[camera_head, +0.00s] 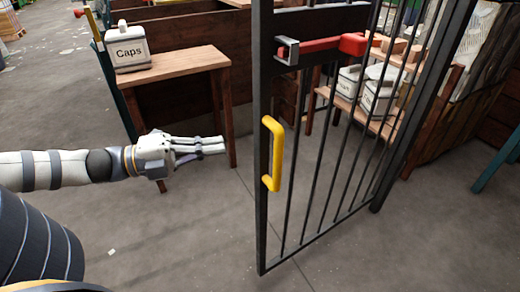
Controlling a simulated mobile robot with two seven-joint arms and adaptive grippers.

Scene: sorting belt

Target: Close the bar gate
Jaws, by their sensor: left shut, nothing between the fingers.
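The bar gate (264,215) is a dark metal frame with upright bars. It stands open at an angle in the middle of the head view, its free edge towards me and its far side at a dark post (420,110) on the right. A yellow handle (277,153) is on its free edge, with a red and grey latch (320,47) above. My left gripper (222,146) is shut and empty. It is left of the handle, apart from it, with its fingers pointing right towards the gate. My right gripper is not in view.
A wooden table (185,66) with a white container marked "Caps" (128,47) stands behind my left gripper. Behind the bars, a wooden shelf (357,103) holds more white containers (379,96). The grey floor (190,235) in front of the gate is mostly clear.

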